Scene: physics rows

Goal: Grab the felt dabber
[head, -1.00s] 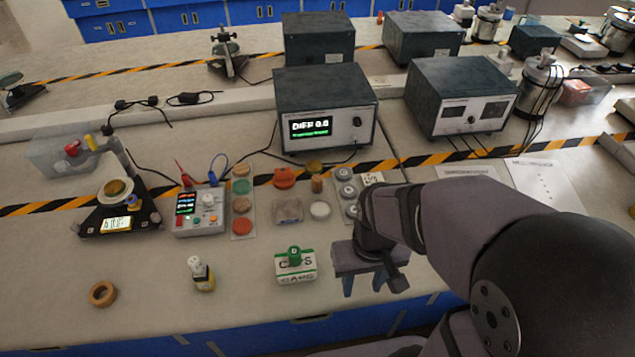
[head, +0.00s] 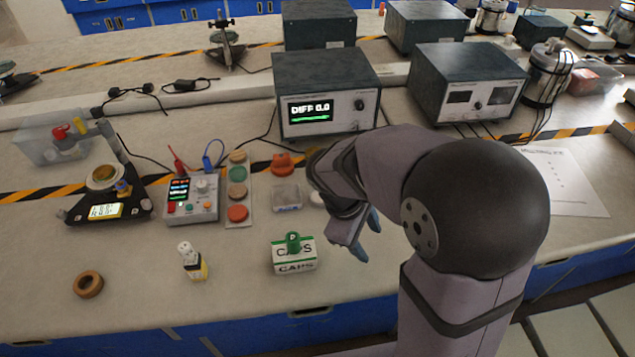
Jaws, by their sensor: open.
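No object is clearly marked as the felt dabber. The gripper is seen from the side and partly hidden by my own arm. Nothing shows between its fingers.
A brown ring (head: 88,284) lies front left. A control box (head: 191,198), coloured discs (head: 238,192), an orange knobbed piece (head: 283,163) and a grey block (head: 287,197) stand behind. My arm partly covers a white disc (head: 317,199). The bench around the bottle is clear.

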